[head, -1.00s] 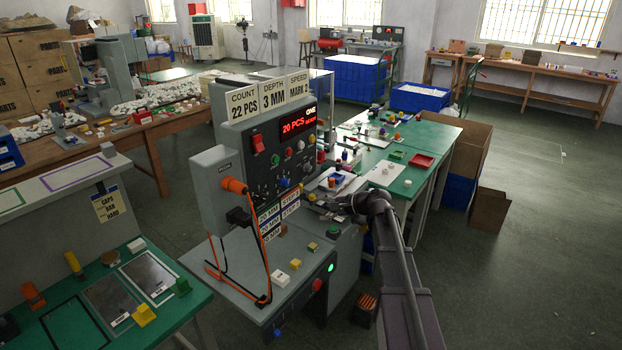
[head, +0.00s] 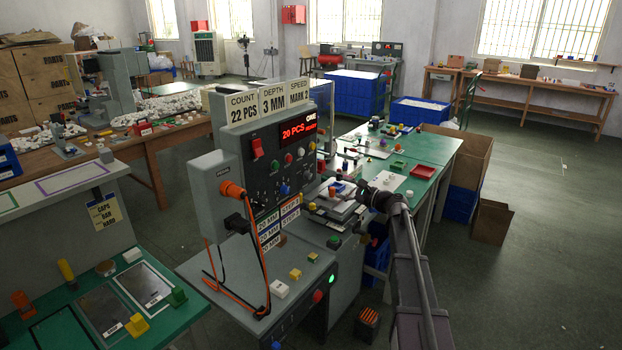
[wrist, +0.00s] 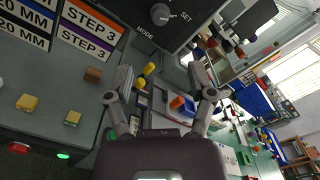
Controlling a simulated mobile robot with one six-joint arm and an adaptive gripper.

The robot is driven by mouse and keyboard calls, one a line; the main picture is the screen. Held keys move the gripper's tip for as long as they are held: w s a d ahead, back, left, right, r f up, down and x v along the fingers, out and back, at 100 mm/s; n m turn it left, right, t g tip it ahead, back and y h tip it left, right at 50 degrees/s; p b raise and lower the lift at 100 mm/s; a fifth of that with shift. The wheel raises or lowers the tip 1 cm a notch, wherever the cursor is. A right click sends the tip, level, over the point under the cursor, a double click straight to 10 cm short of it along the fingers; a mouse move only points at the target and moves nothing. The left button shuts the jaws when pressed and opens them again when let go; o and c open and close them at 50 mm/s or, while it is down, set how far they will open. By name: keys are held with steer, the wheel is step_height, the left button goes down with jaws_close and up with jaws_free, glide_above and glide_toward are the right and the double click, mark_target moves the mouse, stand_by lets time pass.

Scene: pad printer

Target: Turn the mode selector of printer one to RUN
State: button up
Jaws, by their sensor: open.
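Printer one (head: 242,150) is a grey machine with a red display reading 20 PCS and ONE. The mode selector (wrist: 160,14) is a round dark knob on its dark panel, at the top of the wrist view between the words MODE and SET. I cannot pick it out surely in the head view. My gripper (wrist: 159,75) is open and empty, its two fingers apart below the knob in the wrist view. The knob is not between the fingers. In the head view my gripper (head: 366,192) is just right of the printer's panel, partly hidden by my arm.
STEP 3 and 20 MM labels (wrist: 85,35) stand left of the knob in the wrist view. Orange cables (head: 233,270) hang at the printer's front. Small coloured blocks (head: 295,273) sit on its base. A green-topped table (head: 430,140) with small parts stands behind.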

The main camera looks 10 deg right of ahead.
mark_target(310, 176)
steer(key=x, duration=1.3)
steer(key=shift+w+a, duration=0.2)
steer(key=shift+w, duration=0.1)
jaws_close()
